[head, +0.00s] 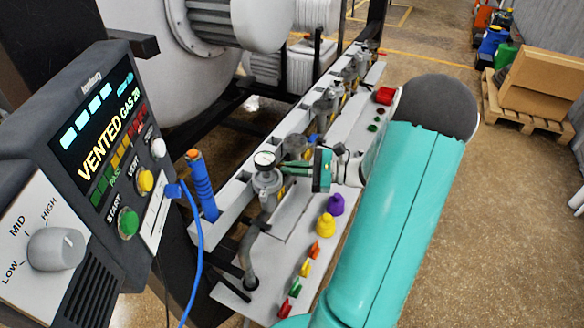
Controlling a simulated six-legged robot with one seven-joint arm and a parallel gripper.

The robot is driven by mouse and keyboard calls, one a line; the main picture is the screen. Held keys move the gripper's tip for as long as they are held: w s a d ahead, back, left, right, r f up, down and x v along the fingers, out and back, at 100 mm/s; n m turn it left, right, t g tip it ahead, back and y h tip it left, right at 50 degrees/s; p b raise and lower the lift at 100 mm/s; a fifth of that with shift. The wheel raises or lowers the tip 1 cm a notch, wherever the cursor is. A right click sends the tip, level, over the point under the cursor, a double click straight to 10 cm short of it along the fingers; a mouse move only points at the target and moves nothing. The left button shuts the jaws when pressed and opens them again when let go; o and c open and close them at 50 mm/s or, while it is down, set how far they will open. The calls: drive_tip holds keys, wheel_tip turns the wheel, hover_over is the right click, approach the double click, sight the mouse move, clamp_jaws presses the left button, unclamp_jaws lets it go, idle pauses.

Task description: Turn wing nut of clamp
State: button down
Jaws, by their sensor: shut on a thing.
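My gripper (284,167) is small in the head view, reaching in from the right at the near end of the pipe row. Its green fingers point left and are closed at the side of a grey metal clamp (266,185), just below a round white dial gauge (264,159). The clamp sits around an upright pipe fitting. The wing nut is too small and too covered by the fingers to make out clearly; the fingers are shut on it at the clamp's right side.
A control panel (95,130) reading "VENTED" stands at the left, with a blue cable (199,260) hanging from it. A white shelf (285,245) carries coloured caps and small clips. More fittings (325,104) line the rail behind. A pallet with boxes (535,90) stands far right.

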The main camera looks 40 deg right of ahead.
drive_tip(key=shift+m, duration=1.7)
drive_tip(key=c, duration=1.6)
unclamp_jaws()
